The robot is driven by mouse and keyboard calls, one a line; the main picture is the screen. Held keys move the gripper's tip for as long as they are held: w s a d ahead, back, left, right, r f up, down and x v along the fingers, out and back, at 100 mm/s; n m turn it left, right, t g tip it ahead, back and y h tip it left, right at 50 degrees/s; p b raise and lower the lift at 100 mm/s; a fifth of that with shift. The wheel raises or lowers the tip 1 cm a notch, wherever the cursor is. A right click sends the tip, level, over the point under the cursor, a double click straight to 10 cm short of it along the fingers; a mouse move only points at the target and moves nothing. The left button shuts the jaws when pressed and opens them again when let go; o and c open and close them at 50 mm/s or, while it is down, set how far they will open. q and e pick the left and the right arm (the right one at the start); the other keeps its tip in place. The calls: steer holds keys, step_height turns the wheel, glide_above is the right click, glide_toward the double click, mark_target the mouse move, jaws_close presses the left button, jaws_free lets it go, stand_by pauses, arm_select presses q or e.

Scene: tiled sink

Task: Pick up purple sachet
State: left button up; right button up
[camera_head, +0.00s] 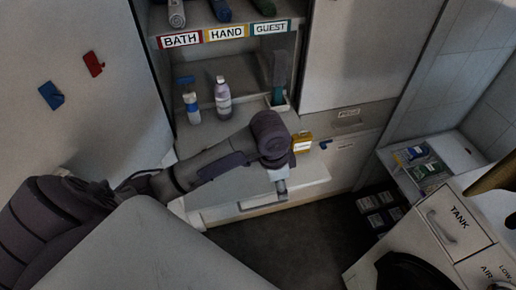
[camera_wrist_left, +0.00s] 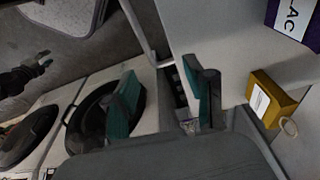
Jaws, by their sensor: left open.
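A purple packet with a white label reading "LAC" (camera_wrist_left: 292,18) is at the top right of the left wrist view, partly cut off by the frame. It looks like the purple sachet. I cannot make it out clearly in the head view, where my left arm covers part of the shelf. My left gripper (camera_head: 281,186) points down over the front of the low white shelf. In the left wrist view its teal-padded fingers (camera_wrist_left: 163,97) are apart with nothing between them; the packet is off to their right. A dark jointed shape (camera_wrist_left: 28,74) at the left may be my right gripper.
A yellow box (camera_head: 302,142) stands on the low shelf (camera_head: 225,214), beside my left gripper. Two bottles (camera_head: 222,97) and a green item in a holder (camera_head: 278,80) stand behind. A white machine marked "TANK" (camera_head: 458,222) is at right. Dark floor (camera_head: 300,235) lies open in front.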

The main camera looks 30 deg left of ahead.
arm_select(q)
steer(key=w+a+r+g+y, duration=0.1)
steer(key=w+a+r, duration=0.6)
steer(key=a+r, duration=0.5)
steer(key=f, duration=0.5)
steer(key=f+p, duration=0.1)
steer(key=f, duration=0.1)
steer(key=shift+w+f, duration=0.25)
steer(key=shift+w, duration=0.05)
steer(key=f, duration=0.1)
steer(key=f+p, duration=0.1)
steer(key=f, duration=0.2)
steer(key=shift+w+a+f+p, duration=0.2)
steer(key=shift+w+f+p, duration=0.05)
steer(key=shift+w+p, duration=0.1)
steer(key=shift+f, duration=0.55)
jaws_close()
arm_select(e)
steer(key=r, duration=0.2)
steer(key=shift+w+a+r, duration=0.15)
steer(key=shift+w+r, duration=0.15)
steer(key=shift+r, duration=0.05)
